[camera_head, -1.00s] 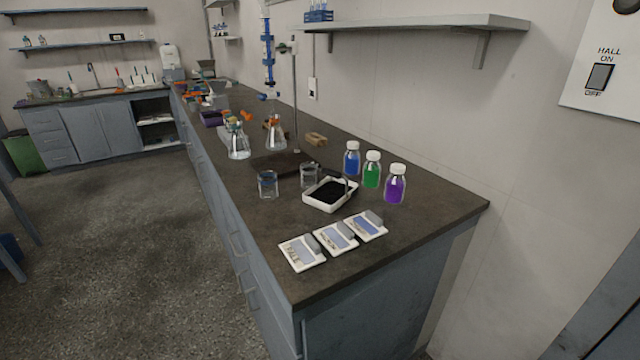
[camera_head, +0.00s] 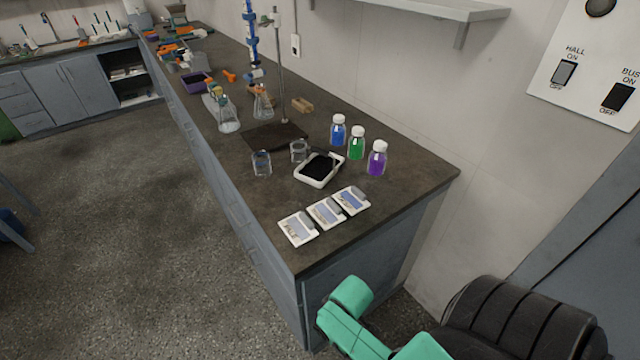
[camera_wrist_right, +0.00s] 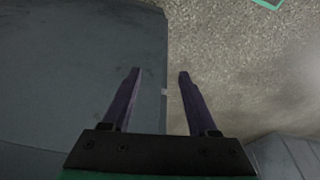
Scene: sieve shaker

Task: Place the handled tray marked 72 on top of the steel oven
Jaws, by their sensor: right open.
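A white shallow tray with a dark inside and a thin raised handle (camera_head: 310,182) stands on the dark bench top in the head view. No number can be read on it. I see no steel oven in either view. My right gripper (camera_wrist_right: 157,76) is open in the right wrist view, with nothing between its two fingers. It is in front of a flat grey-blue surface and speckled floor. In the head view, part of my green right arm shows at the bottom, clear of the tray. My left gripper is not in view.
Three flat white devices (camera_head: 326,213) lie near the bench's front end. Blue (camera_head: 338,133), green (camera_head: 356,146) and purple (camera_head: 376,160) bottles stand behind the tray. Two glass beakers (camera_head: 262,163) and a burette stand (camera_head: 281,80) are to its left. Open floor (camera_head: 130,240) lies left of the bench.

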